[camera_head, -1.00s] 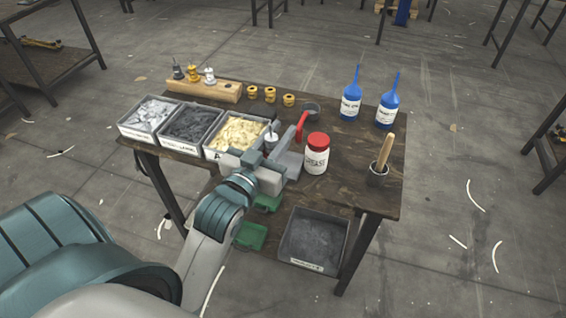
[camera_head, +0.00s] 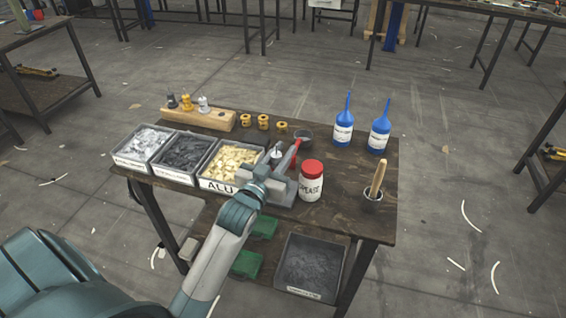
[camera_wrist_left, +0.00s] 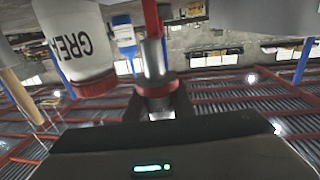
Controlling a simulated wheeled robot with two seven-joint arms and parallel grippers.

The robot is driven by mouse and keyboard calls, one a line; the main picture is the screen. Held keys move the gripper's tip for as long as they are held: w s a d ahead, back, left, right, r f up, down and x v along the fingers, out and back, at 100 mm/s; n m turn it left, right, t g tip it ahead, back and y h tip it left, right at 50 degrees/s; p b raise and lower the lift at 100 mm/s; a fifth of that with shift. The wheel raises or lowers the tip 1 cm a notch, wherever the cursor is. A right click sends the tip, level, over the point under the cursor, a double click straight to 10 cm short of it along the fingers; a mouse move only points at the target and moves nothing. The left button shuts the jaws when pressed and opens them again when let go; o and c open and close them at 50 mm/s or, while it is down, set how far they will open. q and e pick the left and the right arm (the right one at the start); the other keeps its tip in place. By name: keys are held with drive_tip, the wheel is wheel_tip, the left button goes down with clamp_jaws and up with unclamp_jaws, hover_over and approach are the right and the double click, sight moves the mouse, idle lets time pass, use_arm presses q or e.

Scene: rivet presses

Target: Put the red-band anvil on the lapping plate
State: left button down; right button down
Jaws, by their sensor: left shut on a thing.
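A red lever (camera_head: 291,154) rises just behind the gripper; a red bar also shows above the anvil in the wrist view (camera_wrist_left: 152,18). In the head view the anvil is hidden by the gripper and grey metal parts around it. I cannot clearly pick out the lapping plate. My right gripper is not in view.
Behind are a wooden block (camera_head: 200,117) with anvils, several brass rings and a dark round dish (camera_head: 303,134). Blue bottles (camera_head: 343,128) and a brush pot (camera_head: 372,201) stand right.

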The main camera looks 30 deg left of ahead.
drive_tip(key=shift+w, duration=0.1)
use_arm(q)
wheel_tip(320, 180, down, 3)
drive_tip(key=shift+f, duration=0.45)
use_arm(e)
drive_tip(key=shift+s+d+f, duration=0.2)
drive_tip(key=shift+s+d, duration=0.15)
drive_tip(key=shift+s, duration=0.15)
use_arm(q)
drive_tip(key=shift+f, duration=0.15)
drive_tip(key=c, duration=1.6)
unclamp_jaws()
drive_tip(key=shift+o, duration=0.3)
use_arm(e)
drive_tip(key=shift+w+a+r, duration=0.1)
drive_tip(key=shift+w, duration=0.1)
